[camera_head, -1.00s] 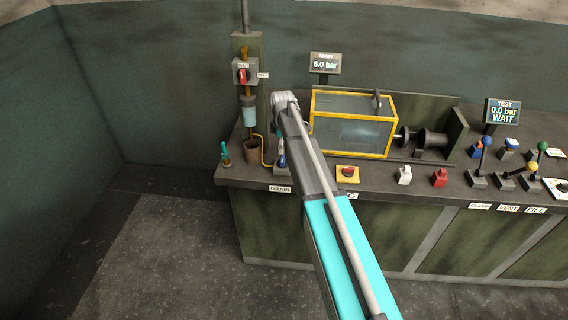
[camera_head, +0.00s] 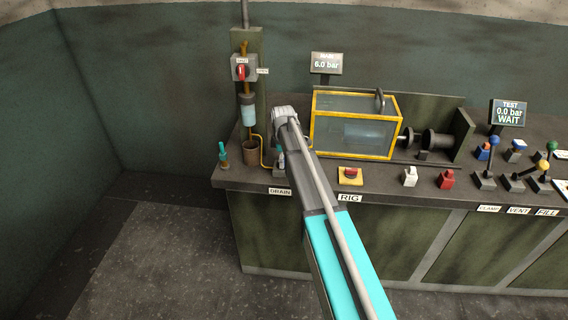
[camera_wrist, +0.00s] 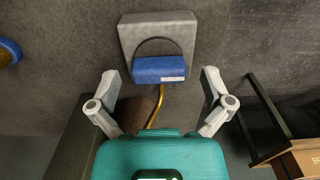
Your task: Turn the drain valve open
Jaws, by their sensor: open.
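The drain valve shows in the wrist view as a blue handle (camera_wrist: 160,69) on a grey block (camera_wrist: 132,38), with a dark curved line behind the handle. My gripper (camera_wrist: 160,78) is open, one finger on each side of the blue handle, with gaps on both sides. I see no contact; the height between fingers and handle is hard to judge. The gripper itself is mostly hidden in the head view.
A yellow-framed clear box (camera_head: 398,125) stands right of my arm. A brown pot (camera_head: 251,153) and a teal-topped bottle (camera_head: 223,154) stand left of the drain. A red button on a yellow base (camera_head: 350,175) sits near the bench front. A yellow hose (camera_wrist: 156,106) runs close to the fingers.

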